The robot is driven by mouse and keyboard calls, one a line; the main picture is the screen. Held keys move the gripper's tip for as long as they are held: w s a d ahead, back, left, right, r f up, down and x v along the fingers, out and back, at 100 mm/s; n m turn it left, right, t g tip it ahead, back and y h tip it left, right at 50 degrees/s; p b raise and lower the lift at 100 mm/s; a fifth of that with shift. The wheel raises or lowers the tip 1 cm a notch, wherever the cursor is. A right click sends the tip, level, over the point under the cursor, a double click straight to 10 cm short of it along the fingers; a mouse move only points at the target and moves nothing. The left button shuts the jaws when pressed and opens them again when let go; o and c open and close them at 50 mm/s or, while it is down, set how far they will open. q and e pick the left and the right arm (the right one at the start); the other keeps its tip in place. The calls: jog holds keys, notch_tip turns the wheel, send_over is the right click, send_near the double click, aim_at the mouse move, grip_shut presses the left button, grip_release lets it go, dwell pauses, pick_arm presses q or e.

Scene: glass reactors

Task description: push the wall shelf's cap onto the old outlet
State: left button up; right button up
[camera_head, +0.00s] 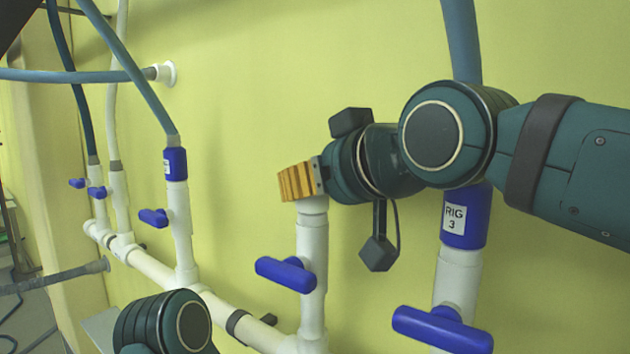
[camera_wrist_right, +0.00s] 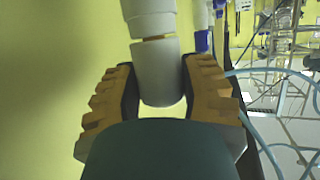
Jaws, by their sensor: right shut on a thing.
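My right gripper (camera_head: 300,182) is at the top of the white outlet pipe (camera_head: 312,240) that has a blue valve handle (camera_head: 287,273) and no hose. In the right wrist view, my right gripper's ribbed orange fingers (camera_wrist_right: 160,95) are shut on a pale grey cap (camera_wrist_right: 158,75). The white outlet end (camera_wrist_right: 150,22) is in line with the cap. A thin yellowish strip shows between cap and outlet, so they look very close; contact is unclear. In the head view the fingers hide the cap. My left gripper is out of view.
A hosed outlet labelled RIG 3 (camera_head: 462,222) stands just to the right, partly behind my right arm. Another hosed outlet (camera_head: 177,195) stands to the left. All rise from a white manifold pipe (camera_head: 155,270) along the yellow wall. A horizontal blue hose (camera_head: 60,76) crosses the upper left.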

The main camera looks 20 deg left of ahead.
jog(key=o, duration=1.2)
jog(key=v, duration=1.2)
